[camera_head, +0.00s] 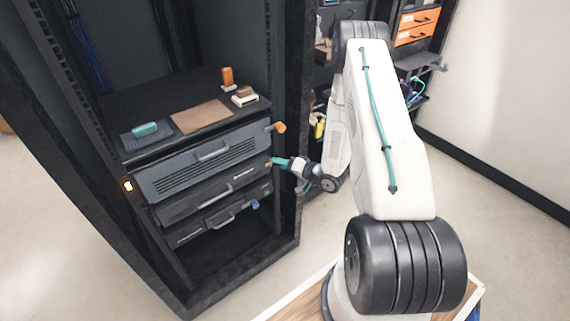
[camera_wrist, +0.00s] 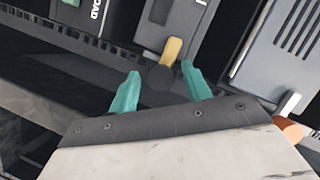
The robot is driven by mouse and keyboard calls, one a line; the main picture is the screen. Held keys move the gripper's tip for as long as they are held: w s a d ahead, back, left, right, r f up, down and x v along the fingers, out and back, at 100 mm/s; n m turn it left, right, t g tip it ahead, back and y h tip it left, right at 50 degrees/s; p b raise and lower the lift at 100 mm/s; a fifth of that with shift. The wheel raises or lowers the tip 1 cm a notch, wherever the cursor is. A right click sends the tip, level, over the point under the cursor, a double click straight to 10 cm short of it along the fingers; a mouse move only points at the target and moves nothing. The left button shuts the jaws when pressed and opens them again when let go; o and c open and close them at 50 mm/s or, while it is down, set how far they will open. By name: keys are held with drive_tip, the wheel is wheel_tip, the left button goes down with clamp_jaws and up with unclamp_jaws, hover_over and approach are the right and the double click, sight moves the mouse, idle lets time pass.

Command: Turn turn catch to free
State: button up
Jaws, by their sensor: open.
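A yellow turn catch (camera_wrist: 172,48) on a dark round pivot shows in the wrist view, at the end of the middle drawer (camera_head: 205,193). My gripper (camera_wrist: 160,70) is open, with one teal finger on each side of the catch's pivot end. I see gaps between the fingers and the catch; whether either touches is unclear. In the head view my gripper (camera_head: 274,162) is at the right end of the middle drawer and mostly hides the catch. An orange catch (camera_head: 277,127) is on the top drawer, and a blue catch (camera_head: 255,204) is on the bottom drawer.
The rack's dark right post (camera_head: 289,220) stands close beside my gripper. The rack shelf holds a brown mat (camera_head: 201,116), a teal item (camera_head: 144,129) and an orange item (camera_head: 227,76). The orange catch also shows at the right of the wrist view (camera_wrist: 289,130).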

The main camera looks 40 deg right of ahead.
drive_tip(key=c, duration=1)
drive_tip(key=shift+o, duration=0.2)
drive_tip(key=shift+w+d, duration=0.1)
drive_tip(key=shift+d, duration=0.2)
drive_tip(key=shift+a, duration=0.15)
drive_tip(key=n, duration=0.1)
drive_tip(key=n+h, duration=0.1)
drive_tip(key=shift+a+n+g+h, duration=0.25)
drive_tip(key=shift+n+g+h, duration=0.05)
drive_tip(key=shift+g, duration=0.1)
drive_tip(key=shift+c, duration=0.2)
drive_tip(key=shift+s+a+n+h, duration=0.1)
drive_tip(key=shift+a+n+h, duration=0.05)
drive_tip(key=shift+n+h, duration=1.9)
drive_tip(key=shift+s+a+n+h, duration=0.1)
drive_tip(key=shift+n+h, duration=1.25)
drive_tip(key=shift+n, duration=1.4)
